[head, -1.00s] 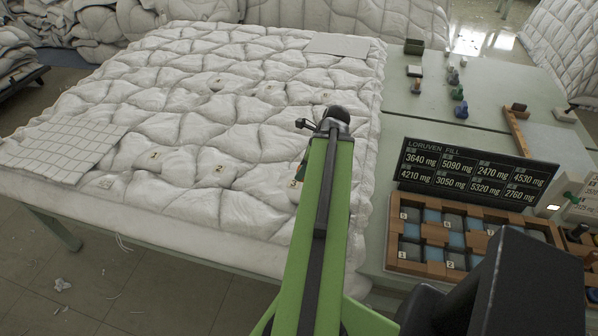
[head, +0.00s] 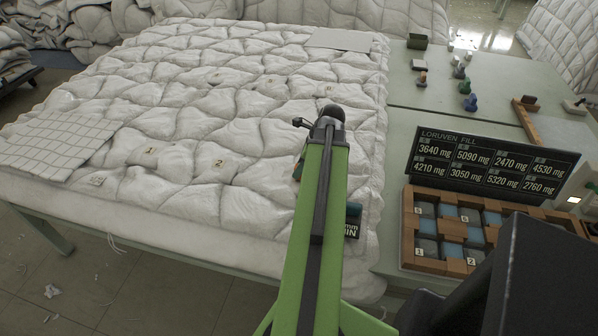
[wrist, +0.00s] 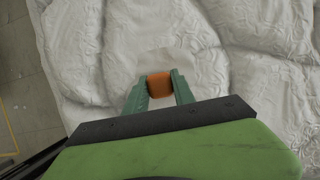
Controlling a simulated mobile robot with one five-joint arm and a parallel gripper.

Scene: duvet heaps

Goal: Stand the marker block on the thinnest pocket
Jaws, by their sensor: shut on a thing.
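My gripper (wrist: 159,82) is shut on a small orange block (wrist: 159,86), held between its two teal fingers over white quilted fabric in the wrist view. I take the block to be the marker block. I cannot tell whether it touches the fabric. In the head view my green arm hides most of the gripper; a bit of teal and orange shows at its left edge. The white duvet (head: 200,125) has many stitched puffy pockets. Number tags 1 (head: 150,150) and 2 (head: 219,163) lie on its near part.
A black board (head: 490,164) headed LORUVEN FILL lists weights; 2470 mg is the lowest. A wooden tray (head: 409,228) stands below it. A teal item with a dark label (head: 352,228) shows beside my arm. A gridded white sheet (head: 58,140) lies on the duvet's left.

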